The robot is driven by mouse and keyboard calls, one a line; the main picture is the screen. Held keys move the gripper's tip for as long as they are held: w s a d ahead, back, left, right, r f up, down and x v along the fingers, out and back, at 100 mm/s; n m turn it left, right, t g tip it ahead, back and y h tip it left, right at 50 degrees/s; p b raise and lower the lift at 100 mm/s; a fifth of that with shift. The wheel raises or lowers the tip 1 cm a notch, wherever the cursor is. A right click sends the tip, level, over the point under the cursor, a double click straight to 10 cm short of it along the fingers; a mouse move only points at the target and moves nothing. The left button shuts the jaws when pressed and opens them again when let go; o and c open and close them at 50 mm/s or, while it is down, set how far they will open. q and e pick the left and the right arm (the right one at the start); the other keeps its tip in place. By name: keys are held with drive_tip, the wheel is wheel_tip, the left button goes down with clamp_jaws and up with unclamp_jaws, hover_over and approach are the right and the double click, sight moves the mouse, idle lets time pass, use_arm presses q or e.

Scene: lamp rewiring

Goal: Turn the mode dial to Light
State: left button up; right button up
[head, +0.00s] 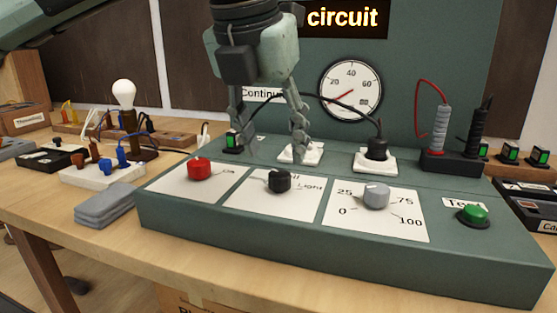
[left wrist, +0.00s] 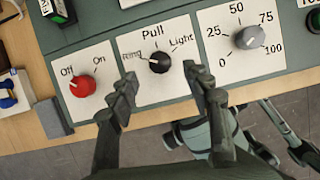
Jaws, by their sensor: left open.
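The mode dial (head: 279,181) is a black knob on the middle white panel, labelled Ring, Pull and Light. In the left wrist view the dial (left wrist: 160,62) has a pale mark on its left side, toward Ring. Light is printed to its upper right. My left gripper (head: 270,154) is open and empty, above and behind the dial in the head view. In the left wrist view its fingers (left wrist: 160,82) stand apart on either side of the dial's column, and do not appear to touch it. My right gripper does not show clearly in either view.
A red Off/On knob (head: 199,169) is left of the dial, and a grey 0–100 knob (head: 376,195) is right of it. A green button (head: 473,214) is farther right. Behind stand a black plug (head: 376,150) with a cable and a round gauge (head: 351,90). Grey pads (head: 104,205) lie left.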

sight(279, 173)
use_arm(q)
drive_tip(key=shift+x, duration=2.65)
clamp_jaws()
